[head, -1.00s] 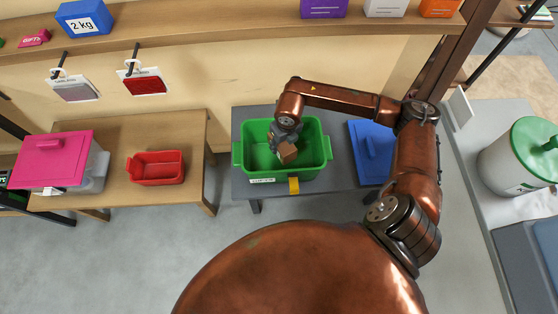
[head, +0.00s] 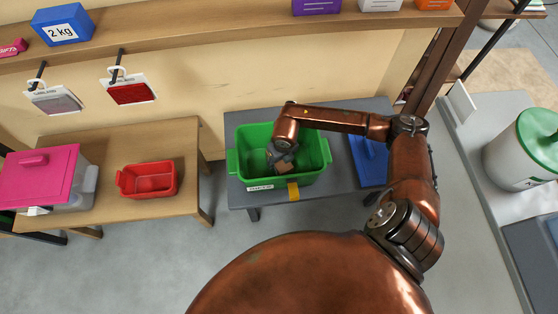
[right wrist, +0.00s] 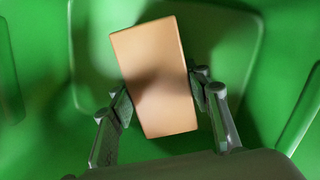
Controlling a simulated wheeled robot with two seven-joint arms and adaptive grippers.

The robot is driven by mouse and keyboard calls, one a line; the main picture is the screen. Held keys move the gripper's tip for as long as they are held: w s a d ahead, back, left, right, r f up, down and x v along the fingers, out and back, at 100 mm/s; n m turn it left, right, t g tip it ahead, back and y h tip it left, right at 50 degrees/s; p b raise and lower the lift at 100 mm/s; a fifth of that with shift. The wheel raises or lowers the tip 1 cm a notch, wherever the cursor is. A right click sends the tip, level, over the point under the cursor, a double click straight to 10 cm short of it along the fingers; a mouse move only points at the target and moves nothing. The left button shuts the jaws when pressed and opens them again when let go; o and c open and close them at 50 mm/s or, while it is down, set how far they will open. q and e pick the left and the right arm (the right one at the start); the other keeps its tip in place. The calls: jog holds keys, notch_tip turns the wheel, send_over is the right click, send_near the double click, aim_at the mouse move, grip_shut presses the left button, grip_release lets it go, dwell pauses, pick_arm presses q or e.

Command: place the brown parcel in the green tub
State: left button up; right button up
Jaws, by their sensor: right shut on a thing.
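The green tub (head: 250,140) stands on a grey table, open at the top. My right gripper (head: 282,160) reaches down inside it, shut on the brown parcel (head: 284,168). In the right wrist view the parcel (right wrist: 155,78) is a plain tan-brown block, tilted a little, with the two fingers of my right gripper (right wrist: 165,102) against its sides. The green floor and walls of the tub (right wrist: 290,60) surround it. I cannot tell whether the parcel touches the floor of the tub. My left gripper is not in view.
A blue lid (head: 369,160) lies right of the tub on the grey table (head: 240,198). A red bin (head: 148,180) and a pink-lidded box (head: 40,176) stand on the wooden table to the left. A shelf (head: 200,42) runs above; a white canister (head: 520,150) stands at right.

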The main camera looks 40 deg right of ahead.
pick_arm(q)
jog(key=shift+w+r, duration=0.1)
pick_arm(e)
jog(key=o, duration=1.7)
jog(key=shift+c, duration=0.2)
jog(key=shift+r, duration=0.3)
pick_arm(q)
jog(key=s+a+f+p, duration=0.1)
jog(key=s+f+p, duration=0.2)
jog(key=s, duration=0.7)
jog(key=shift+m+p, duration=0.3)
jog(key=shift+p, duration=0.2)
pick_arm(e)
notch_tip(320, 180, up, 12)
jog(key=s, duration=0.1)
jog(key=shift+s+a+f, duration=0.15)
jog(key=shift+s+f, duration=0.05)
